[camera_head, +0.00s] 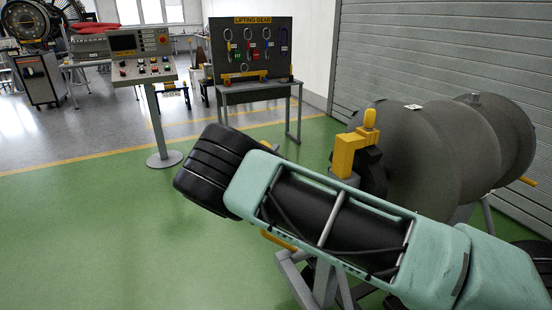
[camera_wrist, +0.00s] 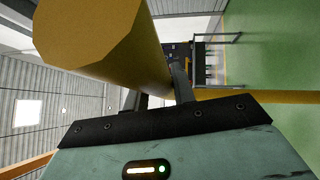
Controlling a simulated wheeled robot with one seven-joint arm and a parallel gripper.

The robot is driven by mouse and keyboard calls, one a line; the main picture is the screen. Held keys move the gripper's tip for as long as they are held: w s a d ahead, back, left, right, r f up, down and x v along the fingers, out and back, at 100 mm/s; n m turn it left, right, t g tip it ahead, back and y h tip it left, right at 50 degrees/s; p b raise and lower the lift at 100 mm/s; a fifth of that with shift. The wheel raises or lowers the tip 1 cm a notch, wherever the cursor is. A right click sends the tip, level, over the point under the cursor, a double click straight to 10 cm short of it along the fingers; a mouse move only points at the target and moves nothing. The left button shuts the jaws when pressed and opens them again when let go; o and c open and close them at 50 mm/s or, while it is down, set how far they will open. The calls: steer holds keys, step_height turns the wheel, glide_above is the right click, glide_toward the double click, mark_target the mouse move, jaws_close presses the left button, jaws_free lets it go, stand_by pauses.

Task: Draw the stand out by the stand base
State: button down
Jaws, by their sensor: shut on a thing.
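A large dark grey ribbed drum (camera_head: 415,150) lies on its side on a stand at the right in the head view. The grey metal legs of the stand base (camera_head: 291,278) show below my arm, with a bit of yellow beside them; much of the base is hidden by my arm. In the wrist view my gripper (camera_wrist: 160,92) is shut on a thick yellow bar (camera_wrist: 105,35) that runs between its two dark fingers. In the head view my gripper is hidden, so I cannot tell which part of the stand the bar is.
A yellow bracket (camera_head: 350,152) stands up at the drum's near end. A control console (camera_head: 143,62) on a post and a lifting gear board (camera_head: 252,48) over a table stand behind. A grey shutter wall (camera_head: 450,50) is close behind the drum. Green floor (camera_head: 90,235) is clear at left.

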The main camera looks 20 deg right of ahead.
steer(key=shift+a, duration=1.15)
steer(key=c, duration=1.2)
jaws_free()
steer(key=shift+o, duration=0.2)
steer(key=shift+d, duration=0.1)
steer(key=shift+s, duration=0.1)
steer(key=b+v, duration=0.3)
steer(key=v, duration=1.4)
steer(key=shift+s, duration=0.2)
